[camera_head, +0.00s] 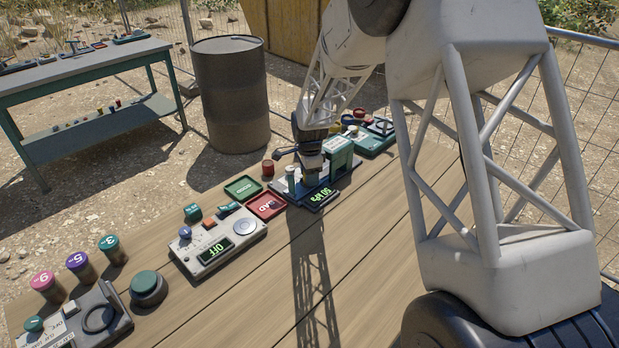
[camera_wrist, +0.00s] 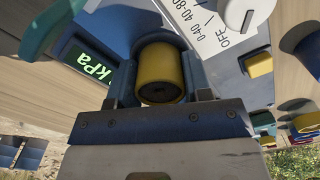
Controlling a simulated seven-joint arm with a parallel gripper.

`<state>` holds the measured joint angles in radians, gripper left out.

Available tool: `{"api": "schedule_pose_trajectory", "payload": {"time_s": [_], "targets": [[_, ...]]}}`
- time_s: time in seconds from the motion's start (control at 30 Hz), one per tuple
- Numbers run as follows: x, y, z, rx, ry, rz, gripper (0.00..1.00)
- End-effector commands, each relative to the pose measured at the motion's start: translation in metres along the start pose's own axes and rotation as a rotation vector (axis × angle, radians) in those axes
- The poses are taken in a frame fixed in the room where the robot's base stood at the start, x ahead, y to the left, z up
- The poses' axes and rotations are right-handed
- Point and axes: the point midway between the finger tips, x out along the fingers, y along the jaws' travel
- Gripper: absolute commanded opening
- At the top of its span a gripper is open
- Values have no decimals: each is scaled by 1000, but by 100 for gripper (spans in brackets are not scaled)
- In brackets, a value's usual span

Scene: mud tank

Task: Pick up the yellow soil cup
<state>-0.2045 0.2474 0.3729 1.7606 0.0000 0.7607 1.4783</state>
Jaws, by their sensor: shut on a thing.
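The yellow soil cup (camera_wrist: 160,72) shows in the wrist view, with its round dark-centred end facing the camera. My gripper (camera_wrist: 158,58) is shut on it, with one dark finger along each side. In the head view, my gripper (camera_head: 310,162) is low over the teal and dark-blue device (camera_head: 338,155) that has a green-lit display (camera_head: 322,197). The cup is small and mostly hidden there. I cannot tell whether the cup touches the device.
A red tray (camera_head: 266,205) and a green tray (camera_head: 243,188) lie left of the device. A grey control box (camera_head: 217,240) reads OFF. Several lidded cups stand at the lower left. A rusty barrel (camera_head: 230,95) stands beyond the wooden table (camera_head: 270,290). The table's front middle is clear.

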Motion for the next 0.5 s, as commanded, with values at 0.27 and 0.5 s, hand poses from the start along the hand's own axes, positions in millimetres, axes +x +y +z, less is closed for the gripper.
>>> {"api": "schedule_pose_trajectory", "payload": {"time_s": [0.27, 0.5], "targets": [[-2, 0, 0, 0, 0, -1, 16], [-18, 0, 0, 0, 0, -3, 16]]}}
